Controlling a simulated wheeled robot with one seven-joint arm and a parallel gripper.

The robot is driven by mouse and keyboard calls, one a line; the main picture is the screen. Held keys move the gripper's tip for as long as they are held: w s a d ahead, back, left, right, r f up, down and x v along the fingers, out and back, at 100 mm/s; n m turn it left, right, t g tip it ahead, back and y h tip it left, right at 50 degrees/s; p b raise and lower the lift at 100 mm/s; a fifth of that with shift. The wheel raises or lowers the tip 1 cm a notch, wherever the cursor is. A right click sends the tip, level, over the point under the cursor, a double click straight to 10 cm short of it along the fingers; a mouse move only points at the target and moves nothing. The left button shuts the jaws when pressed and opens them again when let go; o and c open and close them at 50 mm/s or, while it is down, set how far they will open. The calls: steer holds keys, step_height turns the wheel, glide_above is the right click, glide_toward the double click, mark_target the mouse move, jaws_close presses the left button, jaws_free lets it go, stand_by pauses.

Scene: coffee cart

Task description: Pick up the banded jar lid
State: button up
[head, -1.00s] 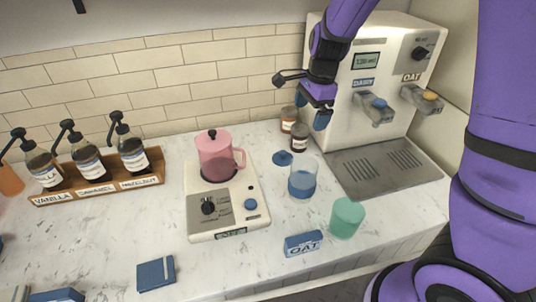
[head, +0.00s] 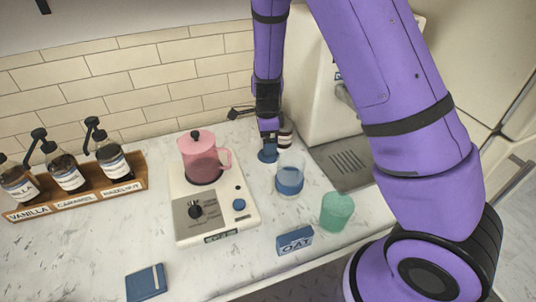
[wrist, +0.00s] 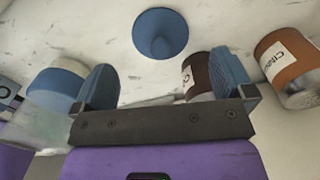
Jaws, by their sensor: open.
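The jar lid (wrist: 160,35) is a blue, round piece with a raised centre, lying on the pale counter in the wrist view. I cannot make out a clear band on it. The lid appears beyond the fingertips, roughly centred on the gap. In the head view my gripper (head: 268,140) is low over the counter near the spice jars, and its blue fingers and the lid are hard to tell apart.
A dark jar (wrist: 198,75) is close behind my right fingertip, and a cinnamon-coloured jar (wrist: 289,62) stands farther right. The coffee machine (head: 318,100) is behind.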

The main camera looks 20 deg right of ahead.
mark_target(267, 159)
steer(key=shift+f, duration=2.65)
steer(key=c, duration=0.9)
